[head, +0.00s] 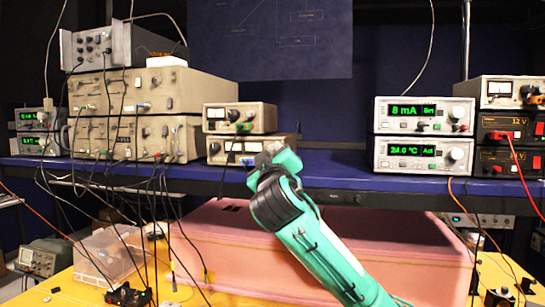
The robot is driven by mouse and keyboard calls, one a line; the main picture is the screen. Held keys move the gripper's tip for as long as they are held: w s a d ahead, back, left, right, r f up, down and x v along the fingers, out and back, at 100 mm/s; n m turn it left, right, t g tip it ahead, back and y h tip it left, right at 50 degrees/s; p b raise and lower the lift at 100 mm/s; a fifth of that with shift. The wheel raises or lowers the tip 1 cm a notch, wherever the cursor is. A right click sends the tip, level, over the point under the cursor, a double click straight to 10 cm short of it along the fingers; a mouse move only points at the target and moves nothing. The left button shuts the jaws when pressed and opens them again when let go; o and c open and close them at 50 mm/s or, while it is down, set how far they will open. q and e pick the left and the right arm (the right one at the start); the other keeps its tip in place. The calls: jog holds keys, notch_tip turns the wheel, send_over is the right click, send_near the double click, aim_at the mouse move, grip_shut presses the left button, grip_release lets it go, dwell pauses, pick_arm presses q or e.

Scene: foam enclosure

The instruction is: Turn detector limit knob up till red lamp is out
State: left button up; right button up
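A display unit reading 8 mA (424,112) has a round knob (457,112) at its right. Below it, a unit reading 24.0 °C (424,152) has a similar knob (456,154). Which knob is the detector limit knob cannot be read, and I cannot make out a lit red lamp. My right gripper (264,158) is at the end of my teal arm, in front of the shelf edge and left of these units. It appears apart from both knobs; its fingers are too unclear to tell open from shut. My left gripper is not in view.
A blue shelf (340,180) carries the instruments, including stacked grey racks (140,90) and small meter units (240,117) behind my gripper. Black cables hang at the left. Below are a pink foam block (400,245) and a clear box (105,255).

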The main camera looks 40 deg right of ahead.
jog(key=shift+o, duration=1.3)
jog(key=b+v, duration=0.6)
jog(key=v, duration=0.8)
